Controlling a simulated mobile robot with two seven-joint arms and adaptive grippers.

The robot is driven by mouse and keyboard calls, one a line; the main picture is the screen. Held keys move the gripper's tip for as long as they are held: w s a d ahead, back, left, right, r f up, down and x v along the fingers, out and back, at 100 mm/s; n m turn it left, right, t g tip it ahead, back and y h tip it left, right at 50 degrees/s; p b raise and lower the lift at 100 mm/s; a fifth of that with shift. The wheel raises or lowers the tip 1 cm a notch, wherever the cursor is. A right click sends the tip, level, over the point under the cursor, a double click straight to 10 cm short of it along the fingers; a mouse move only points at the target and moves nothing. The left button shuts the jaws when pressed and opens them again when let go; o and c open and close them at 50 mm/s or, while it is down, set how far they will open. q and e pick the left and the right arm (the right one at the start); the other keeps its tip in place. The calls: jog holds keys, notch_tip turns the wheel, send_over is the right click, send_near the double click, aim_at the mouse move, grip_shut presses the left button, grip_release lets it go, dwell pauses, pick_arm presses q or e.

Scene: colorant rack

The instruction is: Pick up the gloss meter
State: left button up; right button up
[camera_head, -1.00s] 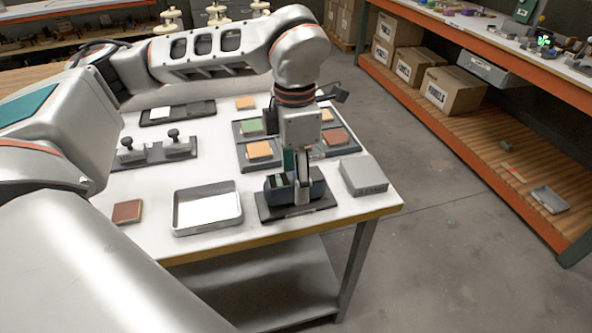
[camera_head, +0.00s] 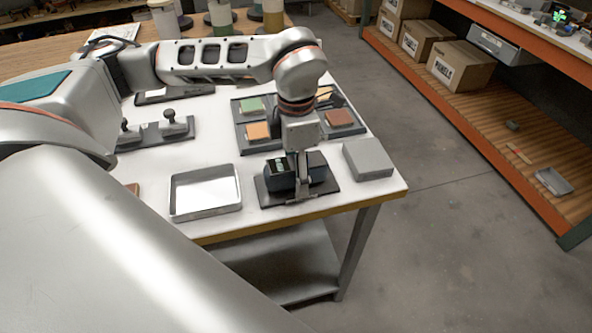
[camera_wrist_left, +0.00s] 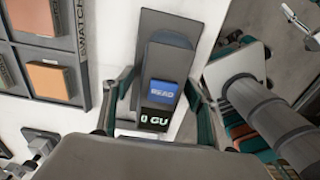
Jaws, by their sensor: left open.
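The gloss meter (camera_head: 317,168) is a dark box-shaped device on a flat black base plate (camera_head: 326,187) near the table's front right corner. In the left wrist view, the gloss meter (camera_wrist_left: 163,68) shows a blue READ button and a small display reading 0 GU. My left gripper (camera_head: 302,186) points down over it. In the wrist view, the left gripper's fingers (camera_wrist_left: 163,100) are open, one on each side of the meter. Whether they touch it I cannot tell. My right gripper is not in view.
A grey block (camera_head: 368,159) stands close to the right of the meter. A shallow metal tray (camera_head: 206,212) lies to its left. A rack of colour swatches (camera_head: 240,127) is behind, and a holder with two black-knobbed stamps (camera_head: 150,143) is further left. The floor right of the table is clear.

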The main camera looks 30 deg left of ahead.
pick_arm(q)
jog(key=shift+f, duration=0.2)
jog(key=c, duration=1.6)
jog(key=shift+o, duration=0.2)
jog(key=shift+r, duration=0.15)
